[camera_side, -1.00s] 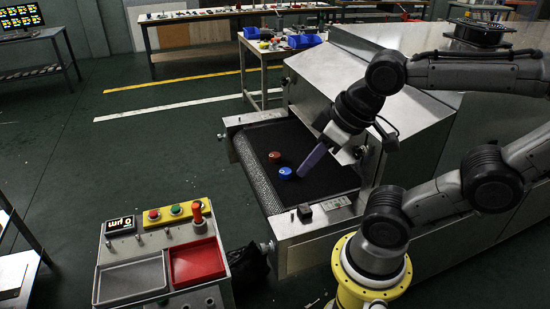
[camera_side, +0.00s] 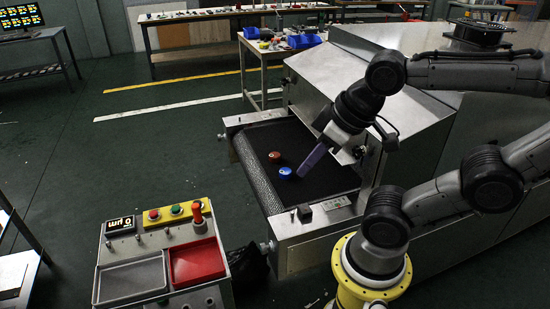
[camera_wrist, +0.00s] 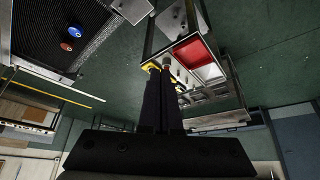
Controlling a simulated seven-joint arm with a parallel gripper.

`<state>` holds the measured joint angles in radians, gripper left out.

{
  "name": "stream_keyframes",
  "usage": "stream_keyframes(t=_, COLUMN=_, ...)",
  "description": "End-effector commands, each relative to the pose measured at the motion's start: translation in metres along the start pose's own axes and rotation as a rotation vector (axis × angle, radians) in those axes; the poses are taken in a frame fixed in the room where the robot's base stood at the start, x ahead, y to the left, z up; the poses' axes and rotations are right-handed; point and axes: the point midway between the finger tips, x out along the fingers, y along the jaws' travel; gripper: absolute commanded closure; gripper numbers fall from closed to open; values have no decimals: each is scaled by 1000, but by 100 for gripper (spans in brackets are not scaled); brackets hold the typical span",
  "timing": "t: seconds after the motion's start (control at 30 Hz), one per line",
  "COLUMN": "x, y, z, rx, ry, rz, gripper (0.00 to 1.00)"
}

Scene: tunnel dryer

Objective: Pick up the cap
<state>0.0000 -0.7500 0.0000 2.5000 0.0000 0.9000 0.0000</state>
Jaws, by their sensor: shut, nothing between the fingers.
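A blue cap (camera_side: 285,173) and a red-brown cap (camera_side: 275,156) lie close together on the dark conveyor belt (camera_side: 262,136). The task does not say which cap is meant. In the wrist view the blue cap (camera_wrist: 74,32) and the red-brown cap (camera_wrist: 66,47) show at the upper left, well away from the fingers. My gripper (camera_side: 302,174) points down and left over the belt, just right of the blue cap in the side view; its height above the belt is hard to judge. In the wrist view my gripper (camera_wrist: 160,72) has its long dark fingers together and empty.
The metal dryer housing (camera_side: 420,120) rises right of the belt. A control box (camera_side: 160,255) with buttons, a grey tray (camera_side: 132,277) and a red tray (camera_side: 196,262) stands at front left. A small table (camera_side: 265,52) with blue bins is behind. The belt around the caps is clear.

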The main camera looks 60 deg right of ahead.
Motion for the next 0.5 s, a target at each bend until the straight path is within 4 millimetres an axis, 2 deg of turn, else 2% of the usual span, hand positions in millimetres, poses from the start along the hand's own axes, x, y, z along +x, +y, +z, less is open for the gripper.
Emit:
stream_keyframes(t=0.47, x=0, y=0, z=0, rx=0, ry=0, rz=0, gripper=100)
stream_keyframes(t=0.5, x=0, y=0, z=0, rx=0, ry=0, rz=0, gripper=96)
